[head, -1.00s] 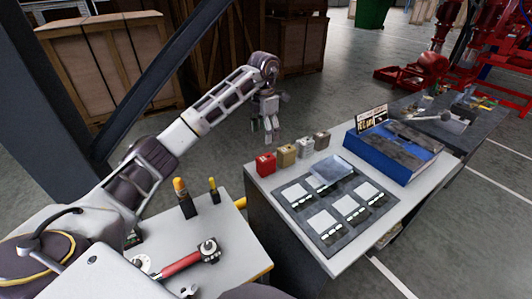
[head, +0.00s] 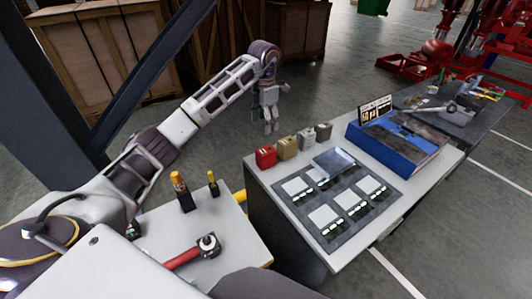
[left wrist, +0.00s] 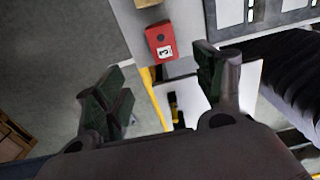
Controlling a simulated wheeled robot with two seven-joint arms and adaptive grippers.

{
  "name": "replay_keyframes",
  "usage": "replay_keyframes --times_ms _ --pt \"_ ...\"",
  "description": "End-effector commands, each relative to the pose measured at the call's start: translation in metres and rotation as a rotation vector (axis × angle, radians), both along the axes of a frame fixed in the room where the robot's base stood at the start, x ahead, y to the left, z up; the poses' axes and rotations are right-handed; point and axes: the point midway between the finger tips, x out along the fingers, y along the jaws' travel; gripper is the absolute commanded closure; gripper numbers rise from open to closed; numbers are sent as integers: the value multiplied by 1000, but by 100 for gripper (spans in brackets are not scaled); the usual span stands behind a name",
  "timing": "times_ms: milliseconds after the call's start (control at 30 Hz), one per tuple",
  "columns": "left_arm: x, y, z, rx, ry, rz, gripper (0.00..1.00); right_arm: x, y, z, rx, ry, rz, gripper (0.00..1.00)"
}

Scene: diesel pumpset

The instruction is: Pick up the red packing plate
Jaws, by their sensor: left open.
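The red packing plate (head: 265,156) is a small red block at the near left end of a row of blocks on the grey-white table. In the left wrist view the red plate (left wrist: 161,42) shows a white label with a "3" and a dark round spot. My left gripper (head: 271,126) hangs above the floor just beyond the table's left edge, behind the red plate. In the left wrist view its fingers (left wrist: 160,90) are spread apart with nothing between them, and the plate lies beyond them. My right gripper does not show.
A tan block (head: 287,148), a pale block and a brownish block stand in line beside the red one. A dark mat (head: 335,236) with several pale squares lies in front. A blue box (head: 398,146) stands to the right. A nearer table (head: 232,225) holds a red-handled tool.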

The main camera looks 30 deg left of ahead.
Motion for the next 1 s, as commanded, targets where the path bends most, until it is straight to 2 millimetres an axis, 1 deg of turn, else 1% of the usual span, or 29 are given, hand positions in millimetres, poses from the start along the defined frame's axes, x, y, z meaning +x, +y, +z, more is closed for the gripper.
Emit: replay_keyframes --times_ms 33,367,600,767,1000 --pt "-1 -1 -6 -1 3 -1 30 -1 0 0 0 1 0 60" --pt "-1 -1 -42 -1 2 -1 30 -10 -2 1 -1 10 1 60" --pt "0 -1 -66 -2 1 0 30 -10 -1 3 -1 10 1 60" --pt "0 -1 -73 -2 0 0 30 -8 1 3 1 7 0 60" --pt "0 -1 -73 -1 0 0 30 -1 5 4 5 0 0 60"
